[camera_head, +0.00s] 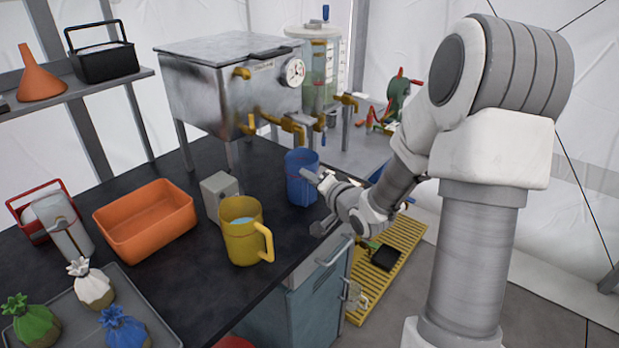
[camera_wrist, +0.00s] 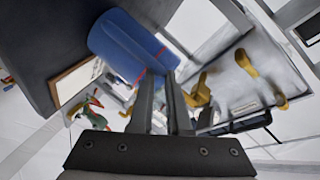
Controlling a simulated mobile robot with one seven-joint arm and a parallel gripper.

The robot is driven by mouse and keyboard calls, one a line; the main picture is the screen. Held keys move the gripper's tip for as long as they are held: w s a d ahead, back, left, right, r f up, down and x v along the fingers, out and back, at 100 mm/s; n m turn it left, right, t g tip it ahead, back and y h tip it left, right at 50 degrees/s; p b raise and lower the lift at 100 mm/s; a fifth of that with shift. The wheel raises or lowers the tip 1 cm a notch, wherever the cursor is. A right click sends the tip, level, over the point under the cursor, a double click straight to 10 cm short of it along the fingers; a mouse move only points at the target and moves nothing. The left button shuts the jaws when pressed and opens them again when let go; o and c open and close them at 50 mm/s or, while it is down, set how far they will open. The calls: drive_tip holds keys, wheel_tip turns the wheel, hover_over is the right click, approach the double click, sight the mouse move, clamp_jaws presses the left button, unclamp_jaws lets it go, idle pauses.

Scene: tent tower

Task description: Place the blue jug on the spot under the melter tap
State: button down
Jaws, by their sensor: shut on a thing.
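The blue jug (camera_head: 300,184) is upright at the right edge of the dark counter, in front of the melter. My gripper (camera_head: 312,178) is at the jug's right side and shut on it, apparently at the handle; the grip itself is largely hidden. I cannot tell whether the jug's base touches the counter. In the wrist view the jug (camera_wrist: 122,48) lies just beyond my fingers (camera_wrist: 165,85). The metal melter (camera_head: 225,85) has a dial and brass taps; a brass tap (camera_head: 292,127) is behind and above the jug. The spot under the tap is not distinguishable.
A yellow jug (camera_head: 242,235) with liquid and a grey box (camera_head: 219,193) stand left of the blue jug. An orange tub (camera_head: 145,218) and a tray (camera_head: 68,312) of tied bags are further left. A clear tank (camera_head: 318,75) stands behind.

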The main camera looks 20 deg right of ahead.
drive_tip(key=c, duration=0.9)
unclamp_jaws()
drive_tip(key=shift+b+v, duration=3.75)
drive_tip(key=shift+v, duration=2.25)
drive_tip(key=shift+r, duration=0.1)
